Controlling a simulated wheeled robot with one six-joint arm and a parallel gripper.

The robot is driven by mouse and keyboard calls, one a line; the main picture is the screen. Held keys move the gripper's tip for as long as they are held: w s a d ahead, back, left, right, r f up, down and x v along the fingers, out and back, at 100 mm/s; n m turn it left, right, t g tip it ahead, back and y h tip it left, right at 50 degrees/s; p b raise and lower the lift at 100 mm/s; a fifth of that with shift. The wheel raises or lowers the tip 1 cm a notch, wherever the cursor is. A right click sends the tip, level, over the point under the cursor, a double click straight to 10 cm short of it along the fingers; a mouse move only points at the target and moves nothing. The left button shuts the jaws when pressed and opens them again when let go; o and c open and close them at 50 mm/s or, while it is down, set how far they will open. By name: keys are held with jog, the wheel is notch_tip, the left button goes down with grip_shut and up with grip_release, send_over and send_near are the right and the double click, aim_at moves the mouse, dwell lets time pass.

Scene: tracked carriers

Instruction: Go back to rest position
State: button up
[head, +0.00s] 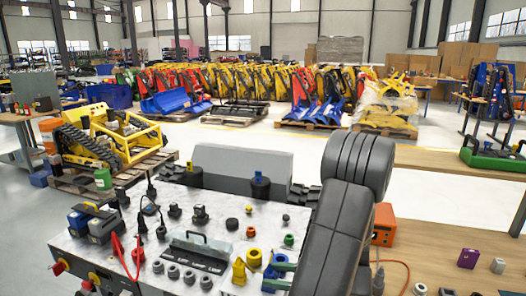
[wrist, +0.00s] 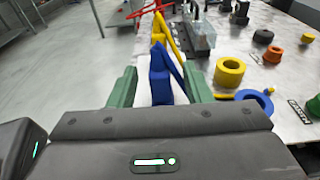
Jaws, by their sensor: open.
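My gripper (head: 278,276) is low over the front right of the grey worktable (head: 225,212) in the head view. In the wrist view my gripper (wrist: 159,86) shows two green fingers spread apart. A blue angled piece (wrist: 160,78) stands between or just beyond them; the frames do not show whether they touch it. The blue piece (head: 270,271) also shows beside the fingers in the head view. A similar yellow piece (head: 239,271) stands to its left. My dark arm comes down from the upper right and hides part of the table.
Yellow ring (head: 254,257), grey rings (head: 173,271) and a clear-covered box (head: 196,252) crowd the table. An orange box (head: 384,225) and wooden bench (head: 450,250) stand right. Open floor (wrist: 55,80) lies beyond the table edge in the wrist view.

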aim_at(264, 273)
jog(key=x, duration=0.4)
jog(key=shift+a+r+p, duration=0.1)
jog(key=shift+r+p, duration=0.05)
jog(key=shift+p, duration=0.2)
notch_tip(264, 273, up, 3)
jog(key=shift+f+p, duration=0.2)
jog(key=shift+p, duration=0.5)
jog(key=shift+f+b, duration=0.2)
jog(key=shift+b, duration=0.3)
notch_tip(264, 273, up, 6)
jog(key=p, duration=0.4)
jog(key=shift+f, duration=0.1)
